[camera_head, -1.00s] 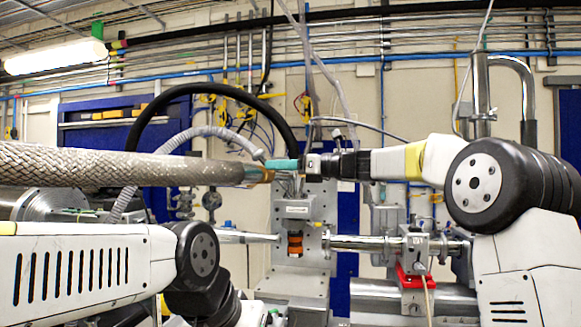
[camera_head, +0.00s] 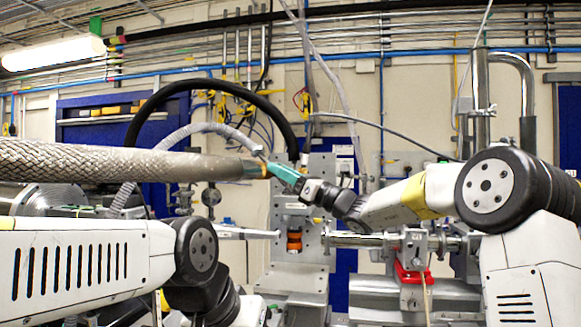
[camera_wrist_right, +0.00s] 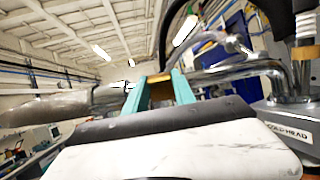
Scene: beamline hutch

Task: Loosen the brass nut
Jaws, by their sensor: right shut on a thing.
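The brass nut (camera_head: 254,169) sits at the right end of the thick braided hose (camera_head: 120,163) in the head view. My right gripper (camera_head: 272,170), with teal fingers, reaches it from the lower right, tilted so that its fingers point up and left. It is shut on the nut. In the right wrist view the gold-coloured nut (camera_wrist_right: 159,77) shows between the two teal fingers, which hide part of it. The braided hose (camera_wrist_right: 50,108) runs off to the left there. My left arm lies low at the left of the head view; its gripper is not in view.
A grey bracket with an orange part (camera_head: 294,241) stands below my right gripper. A horizontal metal pipe with a red clamp (camera_head: 411,274) is to its right. A black hose (camera_head: 220,84) arches behind the nut. In the wrist view a labelled cold head (camera_wrist_right: 290,130) stands at right.

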